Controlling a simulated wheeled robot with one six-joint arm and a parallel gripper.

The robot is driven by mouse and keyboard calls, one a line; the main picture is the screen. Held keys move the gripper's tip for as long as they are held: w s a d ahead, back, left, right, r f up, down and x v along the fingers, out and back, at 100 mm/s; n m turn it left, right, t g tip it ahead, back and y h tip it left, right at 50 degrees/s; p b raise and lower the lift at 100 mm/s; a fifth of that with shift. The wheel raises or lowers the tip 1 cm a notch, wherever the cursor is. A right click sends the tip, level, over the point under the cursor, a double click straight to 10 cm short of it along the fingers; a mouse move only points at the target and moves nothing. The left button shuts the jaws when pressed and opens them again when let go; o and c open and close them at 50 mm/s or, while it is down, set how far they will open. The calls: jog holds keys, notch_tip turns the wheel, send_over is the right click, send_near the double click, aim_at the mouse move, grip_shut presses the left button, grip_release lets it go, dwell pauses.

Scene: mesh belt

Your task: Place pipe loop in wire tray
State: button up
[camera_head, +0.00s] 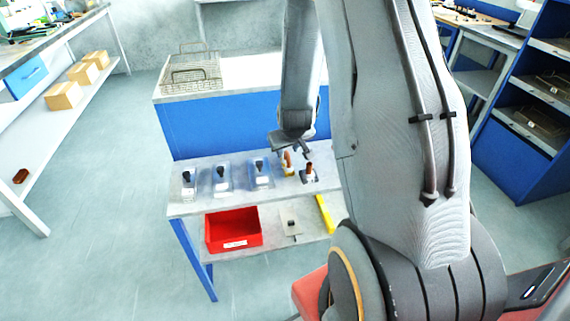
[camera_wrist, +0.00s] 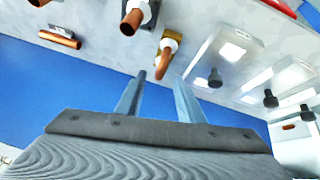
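The pipe loop is a curved copper pipe (camera_wrist: 166,58) in a white-and-yellow holder, seen in the wrist view just beyond my fingers. In the head view the copper pipe (camera_head: 288,158) stands on the grey bench, right below my gripper (camera_head: 291,146). In the wrist view my gripper (camera_wrist: 160,82) is open, and the pipe's end appears between its fingertips. I cannot tell whether it touches them. The wire tray (camera_head: 192,74) is a metal mesh basket on the white top behind the bench, at its left end.
Another copper-topped piece (camera_head: 309,172) stands right of the pipe. Three clear plates with black knobs (camera_head: 221,174) stand left. A loose copper pipe (camera_wrist: 60,40) shows in the wrist view. A blue panel (camera_head: 200,125) rises behind the bench. A red bin (camera_head: 233,228) sits on the lower shelf.

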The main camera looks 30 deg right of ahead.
aim_at(287, 153)
jog(key=shift+p+x, duration=0.65)
jog(key=shift+x, duration=1.7)
jog(key=shift+s, duration=0.1)
jog(key=shift+c, duration=0.2)
grip_shut()
